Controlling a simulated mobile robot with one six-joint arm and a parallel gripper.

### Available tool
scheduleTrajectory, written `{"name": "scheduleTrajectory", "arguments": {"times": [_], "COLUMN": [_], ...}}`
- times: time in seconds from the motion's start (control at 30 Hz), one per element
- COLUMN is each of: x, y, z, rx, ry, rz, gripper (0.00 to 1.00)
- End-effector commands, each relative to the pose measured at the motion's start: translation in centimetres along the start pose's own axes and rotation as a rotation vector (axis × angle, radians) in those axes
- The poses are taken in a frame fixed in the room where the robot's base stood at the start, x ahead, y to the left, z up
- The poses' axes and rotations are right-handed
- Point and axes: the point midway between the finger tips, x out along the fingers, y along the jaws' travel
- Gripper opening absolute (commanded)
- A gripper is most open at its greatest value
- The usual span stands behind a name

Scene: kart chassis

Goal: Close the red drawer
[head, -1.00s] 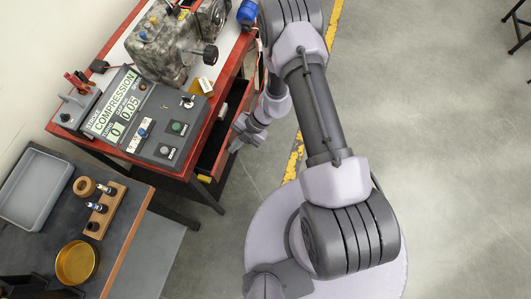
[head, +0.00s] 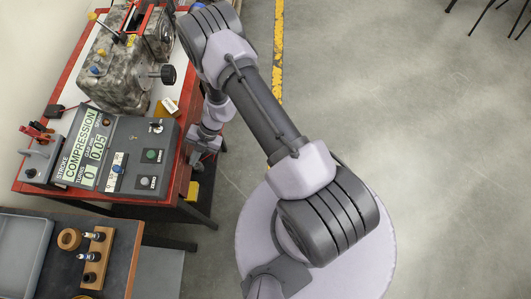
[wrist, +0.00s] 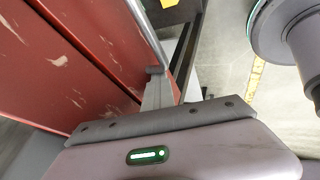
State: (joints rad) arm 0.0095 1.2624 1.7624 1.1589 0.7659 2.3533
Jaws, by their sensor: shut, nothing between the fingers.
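The red drawer is in the right side of the red workbench (head: 172,190). In the head view my arm and gripper (head: 206,143) cover most of that side, and no open drawer interior shows past them. In the wrist view scratched red panels (wrist: 75,70) fill the left, with a silver bar handle (wrist: 148,30) along their right edge. My gripper (wrist: 156,88) is shut and empty, its fingers close beside the lower end of the handle. I cannot tell whether they touch it or how far in the drawer sits.
A grey control box (head: 120,150) and a camouflage-patterned engine (head: 115,70) stand on the bench. A dark side table (head: 122,235) with a grey tray (head: 25,240) is at lower left. Open floor (head: 440,180) lies to the right.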

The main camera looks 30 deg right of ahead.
Motion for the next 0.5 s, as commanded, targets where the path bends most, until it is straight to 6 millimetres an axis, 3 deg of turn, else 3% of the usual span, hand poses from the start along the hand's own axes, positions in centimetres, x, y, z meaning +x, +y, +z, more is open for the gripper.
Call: {"name": "scheduleTrajectory", "arguments": {"times": [0.13, 0.27, 0.3, 0.5], "x": [-0.4, -1.8, -2.5, -8.9], "y": [0.1, -2.2, -2.9, -2.7], "z": [0.1, 0.3, 0.3, 0.2], "rx": [0.000, 0.001, -0.001, -0.006], "ry": [0.000, 0.001, 0.002, 0.001], "rz": [0.010, 0.006, 0.005, 0.004], "gripper": [0.00, 0.00, 0.00, 0.00]}}
